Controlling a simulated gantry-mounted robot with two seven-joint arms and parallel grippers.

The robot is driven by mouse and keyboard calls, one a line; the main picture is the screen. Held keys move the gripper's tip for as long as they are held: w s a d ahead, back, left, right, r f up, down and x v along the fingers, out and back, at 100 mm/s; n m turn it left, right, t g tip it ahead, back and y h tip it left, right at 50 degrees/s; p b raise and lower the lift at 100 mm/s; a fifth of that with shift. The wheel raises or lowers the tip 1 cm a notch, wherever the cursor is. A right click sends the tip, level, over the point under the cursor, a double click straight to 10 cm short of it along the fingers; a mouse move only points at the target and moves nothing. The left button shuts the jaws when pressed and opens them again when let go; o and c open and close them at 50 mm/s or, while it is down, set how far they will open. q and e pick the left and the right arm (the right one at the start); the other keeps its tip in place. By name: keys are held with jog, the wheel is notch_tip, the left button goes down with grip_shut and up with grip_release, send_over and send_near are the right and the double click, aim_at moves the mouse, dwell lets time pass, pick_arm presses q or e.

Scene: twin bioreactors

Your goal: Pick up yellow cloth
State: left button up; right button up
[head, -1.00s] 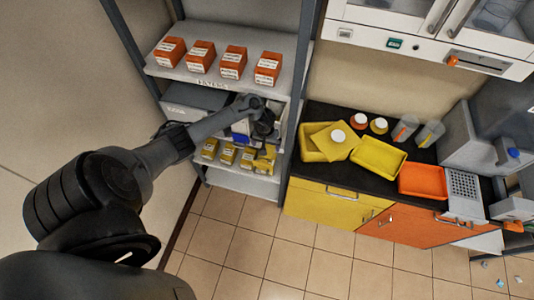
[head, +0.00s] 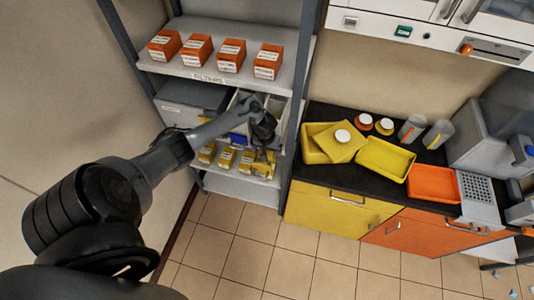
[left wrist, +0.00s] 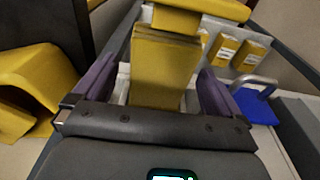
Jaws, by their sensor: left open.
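My left gripper (head: 264,150) is at the right end of the shelf rack, in front of a light bin and above the lower shelf's yellow items. In the left wrist view its purple-sided fingers (left wrist: 158,85) are apart. A yellow, folded-looking piece with layered edges (left wrist: 163,70) lies between and beyond them; whether the fingers touch it I cannot tell. Another yellow, draped-looking piece (left wrist: 35,85) is at the left of that view. Which is the cloth is not certain. A yellow patch shows under the gripper in the head view (head: 262,169). My right gripper is not in view.
Yellow labelled boxes (head: 226,158) stand on the lower shelf, orange boxes (head: 231,56) on the upper one. A blue object (left wrist: 256,105) is right of the fingers. A rack post (head: 293,130) stands close right. The counter holds a yellow tray (head: 382,158) and an orange tray (head: 433,185).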

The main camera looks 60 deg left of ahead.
pick_arm(q)
jog(key=shift+c, duration=0.2)
jog(key=c, duration=1)
jog(key=shift+r, duration=0.1)
